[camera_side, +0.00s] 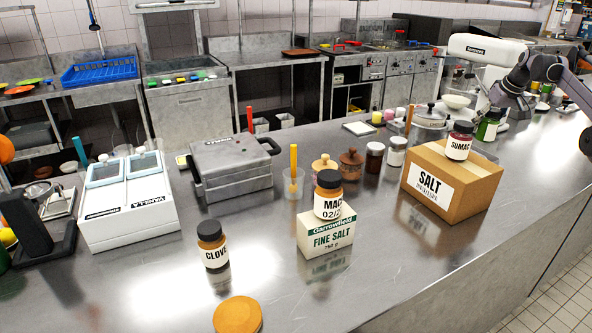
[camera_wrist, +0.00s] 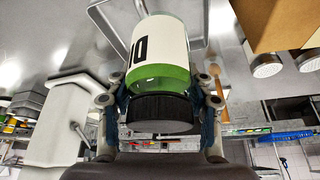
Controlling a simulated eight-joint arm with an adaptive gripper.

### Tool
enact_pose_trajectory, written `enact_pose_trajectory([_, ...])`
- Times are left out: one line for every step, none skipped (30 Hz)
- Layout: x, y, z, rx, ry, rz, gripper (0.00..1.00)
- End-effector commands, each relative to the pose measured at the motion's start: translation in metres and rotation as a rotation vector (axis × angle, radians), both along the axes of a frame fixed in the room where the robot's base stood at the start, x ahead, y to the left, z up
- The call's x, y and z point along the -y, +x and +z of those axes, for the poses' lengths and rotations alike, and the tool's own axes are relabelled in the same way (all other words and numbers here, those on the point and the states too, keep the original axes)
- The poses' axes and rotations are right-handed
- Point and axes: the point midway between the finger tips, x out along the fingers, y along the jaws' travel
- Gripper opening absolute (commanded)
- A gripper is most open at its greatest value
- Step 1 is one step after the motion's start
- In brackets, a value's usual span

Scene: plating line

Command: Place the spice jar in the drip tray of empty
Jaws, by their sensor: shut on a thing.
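A spice jar with green contents, a white label and a black lid (camera_wrist: 158,52) fills the upper middle of the wrist view. My gripper (camera_wrist: 159,88) is shut on it, with a finger on each side near the lid. In the side view the green jar (camera_side: 488,127) is at the far right, behind the salt carton, and my gripper (camera_side: 496,112) is at its upper part. A shallow metal tray with a raised rim (camera_wrist: 104,22) shows beside the jar in the wrist view. I cannot tell whether the jar touches it, and the carton hides much of that area in the side view.
The salt carton (camera_side: 438,195) bears a sumac jar (camera_side: 459,141), close to my gripper. A clove jar (camera_side: 212,246) stands at the front left. The counter's right front is clear.

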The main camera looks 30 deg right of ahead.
Motion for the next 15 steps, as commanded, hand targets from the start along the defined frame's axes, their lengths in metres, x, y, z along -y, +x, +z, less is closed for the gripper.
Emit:
enact_pose_trajectory([0.000,0.000,-0.004,0.000,0.000,0.000,0.10])
enact_pose_trajectory([0.000,0.000,-0.007,0.000,0.000,0.000,0.10])
enact_pose_trajectory([0.000,0.000,-0.012,0.000,0.000,0.000,0.10])
enact_pose_trajectory([0.000,0.000,-0.015,0.000,0.000,0.000,0.10])
enact_pose_trajectory([0.000,0.000,-0.019,0.000,0.000,0.000,0.10])
enact_pose_trajectory([0.000,0.000,-0.024,0.000,0.000,0.000,0.10])
enact_pose_trajectory([0.000,0.000,-0.027,0.000,0.000,0.000,0.10])
enact_pose_trajectory([0.000,0.000,-0.030,0.000,0.000,0.000,0.10])
enact_pose_trajectory([0.000,0.000,-0.034,0.000,0.000,0.000,0.10])
enact_pose_trajectory([0.000,0.000,-0.035,0.000,0.000,0.000,0.10])
enact_pose_trajectory([0.000,-0.001,-0.037,0.000,0.000,-0.001,0.10])
enact_pose_trajectory([0.000,-0.001,-0.038,0.000,0.000,0.000,0.10])
enact_pose_trajectory([0.000,-0.001,-0.038,0.000,0.000,-0.001,0.10])
enact_pose_trajectory([0.000,-0.001,-0.038,0.000,0.000,-0.001,0.10])
enact_pose_trajectory([0.000,-0.001,-0.038,0.000,0.000,-0.001,0.10])
